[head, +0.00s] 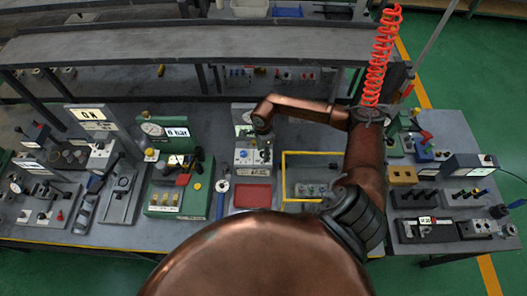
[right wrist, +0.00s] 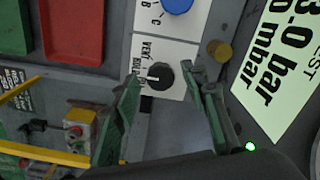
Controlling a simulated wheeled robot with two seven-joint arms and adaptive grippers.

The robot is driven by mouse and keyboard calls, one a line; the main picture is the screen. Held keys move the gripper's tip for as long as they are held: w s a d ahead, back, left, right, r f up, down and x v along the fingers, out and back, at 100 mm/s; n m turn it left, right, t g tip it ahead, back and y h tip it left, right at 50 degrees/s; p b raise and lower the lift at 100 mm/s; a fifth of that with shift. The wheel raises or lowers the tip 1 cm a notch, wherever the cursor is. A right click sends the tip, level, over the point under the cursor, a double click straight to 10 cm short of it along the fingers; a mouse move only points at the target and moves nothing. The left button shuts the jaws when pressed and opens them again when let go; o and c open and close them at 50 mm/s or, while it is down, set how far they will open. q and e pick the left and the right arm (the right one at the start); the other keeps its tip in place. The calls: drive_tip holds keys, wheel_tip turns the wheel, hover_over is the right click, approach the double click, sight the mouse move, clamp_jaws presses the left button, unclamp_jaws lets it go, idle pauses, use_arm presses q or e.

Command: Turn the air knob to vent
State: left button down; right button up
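The black knob (right wrist: 160,75) sits on a white plate (right wrist: 178,53) with small lettering in the right wrist view. A pale mark on it points left. I cannot tell how far down the fingers reach. In the head view my right gripper (head: 265,143) is small and over the grey valve block (head: 253,171), and the knob is not clear there. My left gripper is not in view.
A blue knob (right wrist: 177,3) lies just above the white plate, and a brass fitting (right wrist: 219,50) stands close to the right finger. A pressure card (right wrist: 275,70) is at the right. A red tray (head: 252,197) and a yellow frame (head: 310,153) flank the block.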

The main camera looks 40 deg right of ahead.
drive_tip(key=c, duration=0.9)
drive_tip(key=shift+d, duration=0.25)
clamp_jaws()
drive_tip(key=shift+a, duration=0.2)
drive_tip(key=shift+m, duration=0.4)
drive_tip(key=m+b, duration=0.2)
drive_tip(key=shift+m, duration=0.4)
drive_tip(key=m+b, duration=0.1)
drive_tip(key=m, duration=0.4)
drive_tip(key=shift+b, duration=0.35)
drive_tip(key=shift+m, duration=0.3)
